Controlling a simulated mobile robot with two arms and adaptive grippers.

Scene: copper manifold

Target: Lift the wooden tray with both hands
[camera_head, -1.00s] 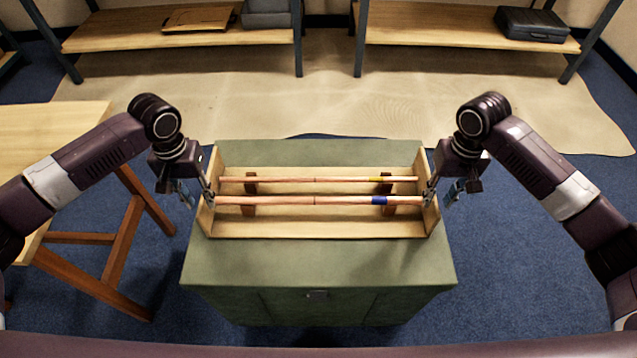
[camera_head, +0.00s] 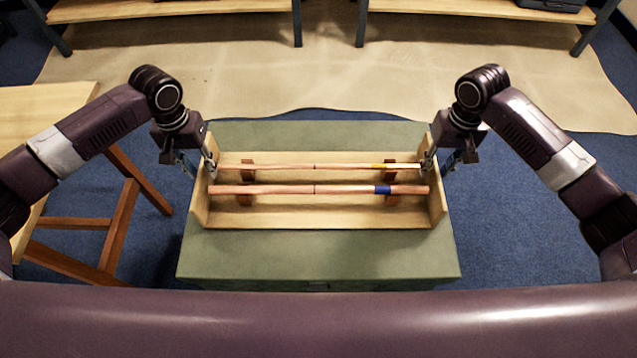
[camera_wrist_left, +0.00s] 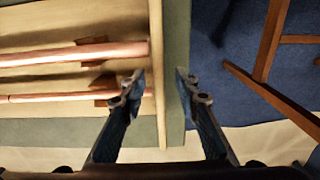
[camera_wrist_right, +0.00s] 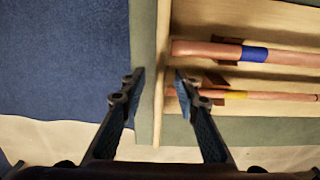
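The wooden tray (camera_head: 320,218) is a long, open, pale box resting on the green cabinet. Its left end wall (camera_wrist_left: 157,70) runs between the two fingers of my left gripper (camera_wrist_left: 158,84), one inside the tray and one outside, with gaps visible. My left gripper also shows in the head view (camera_head: 200,166). The right end wall (camera_wrist_right: 161,70) lies between the fingers of my right gripper (camera_wrist_right: 158,84), which is also open and shows in the head view (camera_head: 437,164). Finger depth beside the walls is unclear.
Two copper pipes lie lengthwise in the tray on brown supports: a thicker one with a blue band (camera_head: 280,189) and a thinner one with a yellow band (camera_head: 280,166). The green cabinet (camera_head: 320,255) has bare top around the tray. A wooden table (camera_head: 40,110) stands left.

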